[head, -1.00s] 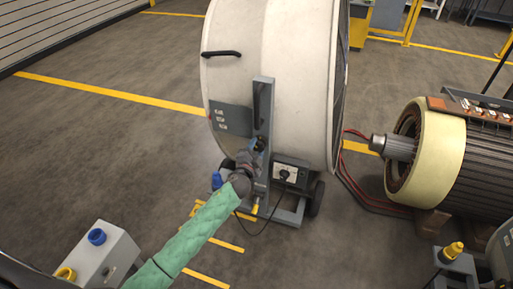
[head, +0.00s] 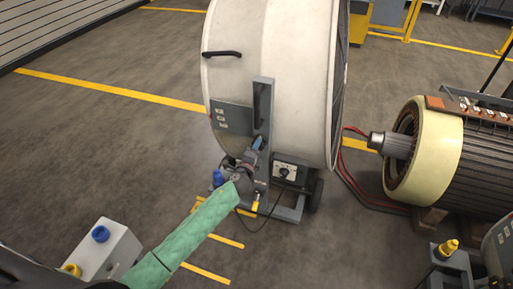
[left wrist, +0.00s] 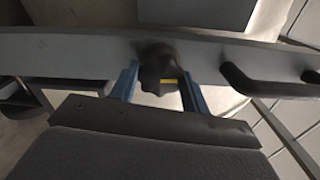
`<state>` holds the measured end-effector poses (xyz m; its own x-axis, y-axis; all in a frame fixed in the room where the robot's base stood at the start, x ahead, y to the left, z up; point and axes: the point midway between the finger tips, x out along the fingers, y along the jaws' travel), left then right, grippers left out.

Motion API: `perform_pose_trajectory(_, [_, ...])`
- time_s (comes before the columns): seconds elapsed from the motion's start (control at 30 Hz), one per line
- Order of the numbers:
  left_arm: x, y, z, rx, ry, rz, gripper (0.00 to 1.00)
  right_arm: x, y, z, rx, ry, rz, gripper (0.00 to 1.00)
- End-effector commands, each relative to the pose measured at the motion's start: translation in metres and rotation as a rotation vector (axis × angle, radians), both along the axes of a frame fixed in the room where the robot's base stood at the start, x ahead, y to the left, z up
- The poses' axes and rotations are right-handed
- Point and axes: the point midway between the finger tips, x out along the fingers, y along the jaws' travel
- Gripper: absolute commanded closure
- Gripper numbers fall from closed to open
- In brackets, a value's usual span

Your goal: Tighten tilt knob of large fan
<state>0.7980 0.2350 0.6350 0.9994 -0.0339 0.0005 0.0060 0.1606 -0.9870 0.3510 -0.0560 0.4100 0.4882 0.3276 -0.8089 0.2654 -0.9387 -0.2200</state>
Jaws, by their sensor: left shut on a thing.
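The large fan (head: 285,60) is a big pale drum on a grey wheeled stand with an upright bracket (head: 264,105) on its near side. The tilt knob (left wrist: 159,68) is dark and lobed with a yellow mark, on the grey bracket in the left wrist view. My left gripper (head: 257,145) is at the bracket, its blue fingers on both sides of the knob; the fingers also show in the left wrist view (left wrist: 160,85). It is shut on the knob. The knob is hidden behind my gripper in the head view. My right gripper is not in view.
A control box (head: 290,171) with a dial and cable sits right of the bracket. A large motor (head: 440,155) stands at right. Floor at left is clear.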

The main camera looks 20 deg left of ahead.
Motion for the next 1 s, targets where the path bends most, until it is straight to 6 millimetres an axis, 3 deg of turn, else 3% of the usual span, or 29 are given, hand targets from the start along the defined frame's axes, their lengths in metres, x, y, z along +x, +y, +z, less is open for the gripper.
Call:
perform_pose_trajectory(0.5, [-0.0004,-0.0015,-0.0008,0.017,0.0,-0.002,0.77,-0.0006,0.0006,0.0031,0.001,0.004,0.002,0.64])
perform_pose_trajectory(0.53, [-0.0004,-0.0015,-0.0008,0.017,0.0,-0.002,0.5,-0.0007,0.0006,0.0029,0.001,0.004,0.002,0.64])
perform_pose_trajectory(0.63, [-0.0003,-0.0013,-0.0007,0.017,0.001,-0.002,0.32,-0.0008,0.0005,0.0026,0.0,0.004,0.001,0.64])
perform_pose_trajectory(1.0, [-0.0048,-0.0004,-0.0015,0.017,0.001,-0.001,0.32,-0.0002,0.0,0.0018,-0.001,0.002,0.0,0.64])
